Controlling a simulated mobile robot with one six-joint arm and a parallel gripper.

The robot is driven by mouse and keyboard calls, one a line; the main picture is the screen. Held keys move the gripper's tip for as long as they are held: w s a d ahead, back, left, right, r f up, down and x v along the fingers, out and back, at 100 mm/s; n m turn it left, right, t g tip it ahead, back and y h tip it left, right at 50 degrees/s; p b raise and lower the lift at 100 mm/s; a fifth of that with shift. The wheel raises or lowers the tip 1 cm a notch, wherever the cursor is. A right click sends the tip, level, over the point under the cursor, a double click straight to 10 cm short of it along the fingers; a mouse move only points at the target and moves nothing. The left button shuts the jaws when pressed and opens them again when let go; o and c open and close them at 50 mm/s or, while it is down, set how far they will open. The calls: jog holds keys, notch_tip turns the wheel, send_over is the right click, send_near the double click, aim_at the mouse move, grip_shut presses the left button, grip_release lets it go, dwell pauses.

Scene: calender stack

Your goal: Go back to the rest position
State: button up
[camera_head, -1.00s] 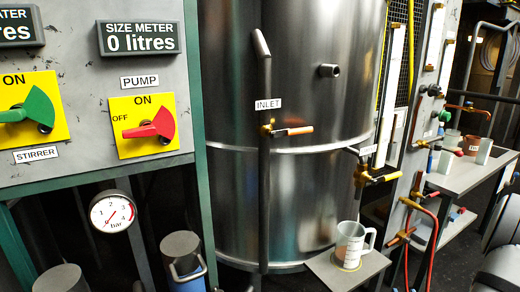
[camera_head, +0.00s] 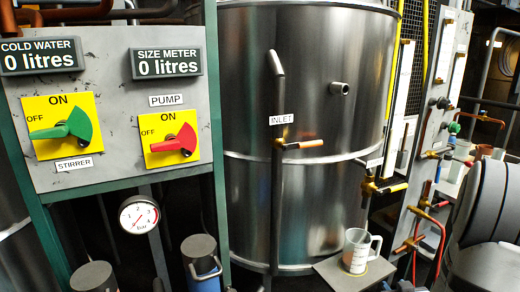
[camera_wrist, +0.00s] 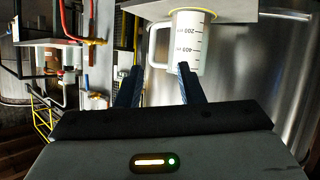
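My gripper (camera_wrist: 160,82) shows in the wrist view with two dark blue fingers apart and nothing between them. A clear measuring jug (camera_wrist: 188,42) with a scale appears upside down there, beyond the right finger and apart from it as far as I can tell. In the head view the jug (camera_head: 356,250) stands upright on a small grey shelf (camera_head: 330,270) beside the steel tank. My gripper is not visible in the head view. A grey rounded part of my arm (camera_head: 480,225) fills the lower right there.
The steel tank (camera_head: 310,190) stands in the middle, with an inlet valve (camera_head: 300,144) on its pipe. The left panel (camera_head: 115,100) carries a green stirrer switch (camera_head: 62,127) and a red pump switch (camera_head: 175,146). Pipes and brass valves (camera_head: 385,188) crowd the right.

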jog(key=a+r+g+p, duration=0.35)
jog(key=a+r, duration=0.25)
jog(key=r, duration=0.3)
jog(key=s+a+r+g+y+p, duration=0.1)
jog(key=s+a+r+g+p, duration=0.2)
jog(key=s+a+r, duration=0.4)
jog(key=s+a+r+g+y+p, duration=0.2)
jog(key=s+a+r, duration=0.6)
jog(key=a, duration=0.4)
jog(key=g+p, duration=0.1)
jog(key=p, duration=0.1)
jog(key=shift+s+a+r+n+g+p, duration=0.2)
jog(key=shift+s+n+g+p, duration=0.1)
jog(key=shift+n+g+p, duration=0.1)
